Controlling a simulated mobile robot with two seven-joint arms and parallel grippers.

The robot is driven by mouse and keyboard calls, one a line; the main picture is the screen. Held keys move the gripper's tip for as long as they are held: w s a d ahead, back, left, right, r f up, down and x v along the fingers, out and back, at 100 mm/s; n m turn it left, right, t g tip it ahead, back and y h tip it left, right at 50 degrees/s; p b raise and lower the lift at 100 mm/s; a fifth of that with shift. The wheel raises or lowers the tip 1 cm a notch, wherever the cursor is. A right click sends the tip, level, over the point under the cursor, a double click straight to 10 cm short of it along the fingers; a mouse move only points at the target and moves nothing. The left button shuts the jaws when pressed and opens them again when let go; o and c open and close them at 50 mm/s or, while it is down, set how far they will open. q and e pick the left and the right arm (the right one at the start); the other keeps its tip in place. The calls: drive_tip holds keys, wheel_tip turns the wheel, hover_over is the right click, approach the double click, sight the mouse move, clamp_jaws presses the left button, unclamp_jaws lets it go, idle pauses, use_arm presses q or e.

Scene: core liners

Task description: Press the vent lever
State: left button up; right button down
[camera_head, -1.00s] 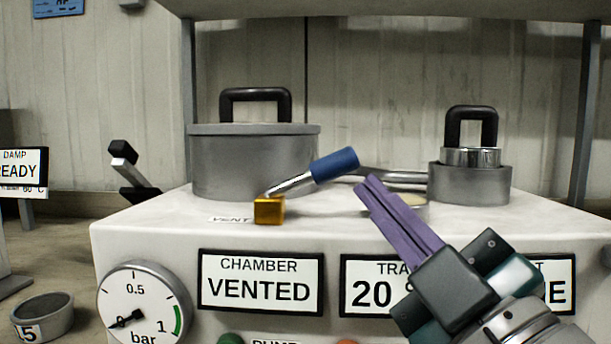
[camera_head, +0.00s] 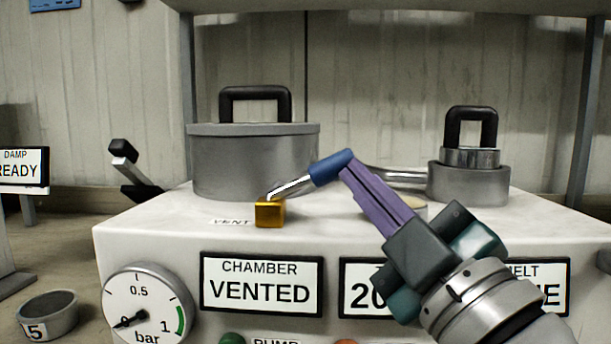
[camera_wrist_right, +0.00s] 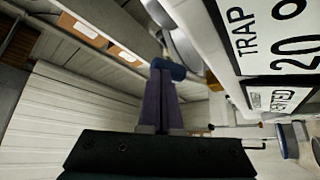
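The vent lever is a metal rod with a blue grip (camera_head: 328,168), rising to the right from a gold block (camera_head: 269,213) beside a VENT label (camera_head: 231,222). My right gripper (camera_head: 348,168) has its purple fingers together, tips at the outer end of the blue grip and overlapping it. In the right wrist view the blue grip (camera_wrist_right: 168,68) lies across the fingertips, with the fingers side by side and nothing seen between them. Whether the tips press on the grip cannot be told. The chamber sign (camera_head: 261,285) reads VENTED. My left gripper is not in view.
A grey lidded pot (camera_head: 253,160) stands behind the lever on the white housing. A smaller grey vessel (camera_head: 468,184) with a black handle stands at the right. A gauge (camera_head: 146,300) on the front reads near 0 bar.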

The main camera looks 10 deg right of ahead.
use_arm(q)
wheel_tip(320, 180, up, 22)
drive_tip(key=p, duration=2.1)
drive_tip(key=shift+p, duration=0.35)
use_arm(e)
drive_tip(key=w+a+r+n+g+y, duration=0.1)
drive_tip(key=a+r+n+g, duration=0.4)
drive_tip(key=n, duration=0.5)
drive_tip(key=shift+w+a+r+g, duration=0.15)
drive_tip(key=shift+w+r+g, duration=0.1)
drive_tip(key=shift+r+g, duration=0.5)
